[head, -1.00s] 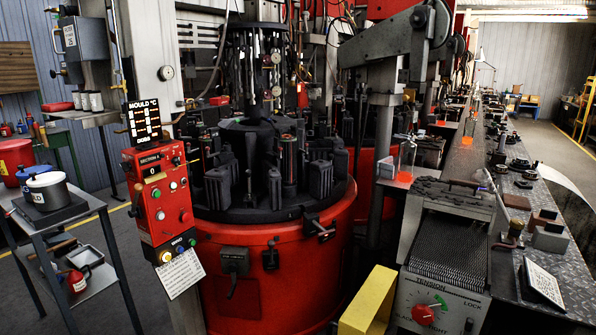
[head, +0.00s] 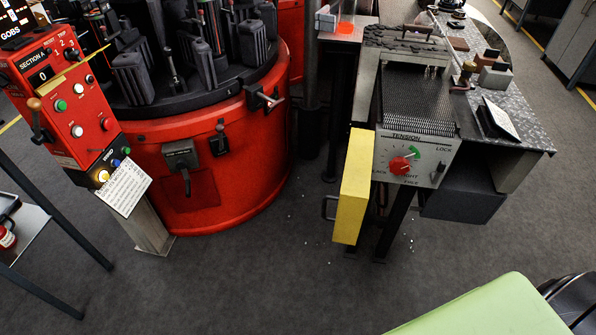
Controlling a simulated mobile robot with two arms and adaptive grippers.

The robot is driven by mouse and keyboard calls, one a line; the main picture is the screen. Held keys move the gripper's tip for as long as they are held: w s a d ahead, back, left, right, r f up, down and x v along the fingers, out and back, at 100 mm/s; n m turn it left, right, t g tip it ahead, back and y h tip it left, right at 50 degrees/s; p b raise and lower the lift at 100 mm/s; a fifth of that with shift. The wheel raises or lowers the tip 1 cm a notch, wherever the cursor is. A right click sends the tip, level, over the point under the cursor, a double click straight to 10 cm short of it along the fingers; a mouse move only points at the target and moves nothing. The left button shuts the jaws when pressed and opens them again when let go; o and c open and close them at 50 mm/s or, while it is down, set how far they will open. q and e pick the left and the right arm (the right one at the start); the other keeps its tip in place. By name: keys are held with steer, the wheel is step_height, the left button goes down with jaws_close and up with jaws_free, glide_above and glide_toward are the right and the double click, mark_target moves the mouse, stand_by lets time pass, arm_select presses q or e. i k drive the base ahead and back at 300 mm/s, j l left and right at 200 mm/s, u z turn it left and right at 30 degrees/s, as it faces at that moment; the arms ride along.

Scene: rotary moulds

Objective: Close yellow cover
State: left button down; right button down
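The yellow cover (head: 353,188) is an upright, slab-like panel in the head view, right of the middle. It stands swung out at the left side of the conveyor's end, below and left of the tension panel (head: 412,158). A dark loop handle (head: 326,208) shows on its left side. Its hinge and the opening behind it cannot be made out. Neither of my grippers is in view.
A red rotary mould machine (head: 220,165) stands to the left, with a red control box (head: 75,110) in front. A grey shelf stand (head: 30,240) is at the far left. The floor (head: 270,270) before the cover is clear apart from small bits.

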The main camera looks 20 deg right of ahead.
mark_target(353, 199)
steer(key=i+j+z, duration=0.15)
steer(key=z, duration=0.25)
steer(key=j+z, duration=0.45)
steer(key=i+j+z, duration=0.1)
steer(key=j+z, duration=0.15)
steer(key=z, duration=0.45)
steer(key=i+j+z, duration=0.1)
steer(key=i, duration=0.2)
